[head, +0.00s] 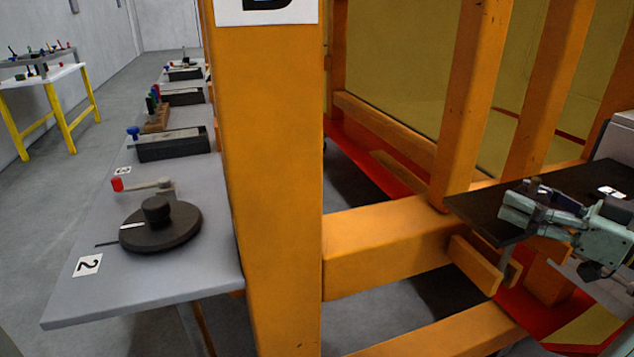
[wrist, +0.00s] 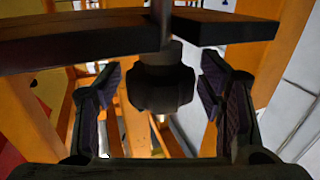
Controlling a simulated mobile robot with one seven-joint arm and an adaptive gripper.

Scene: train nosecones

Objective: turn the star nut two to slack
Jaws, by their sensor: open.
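In the wrist view, a dark lobed knob, which looks like the star nut (wrist: 162,88), sits on a stem against the edge of a dark plate (wrist: 80,32). My gripper (wrist: 160,105) is open, with one finger on each side of the knob. A gap shows between the knob and each finger. In the head view my gripper (head: 522,207) is at the right, by the black plate (head: 485,213). The knob cannot be made out clearly there, and no number for it is readable.
An orange post (head: 265,180) and orange beams (head: 390,245) stand left of my gripper. A grey shelf (head: 150,290) at the left bears a dark disc (head: 180,232), a red-tipped lever (head: 140,184) and a tag marked 2 (head: 88,265). A yellow-legged table (head: 60,115) stands far left.

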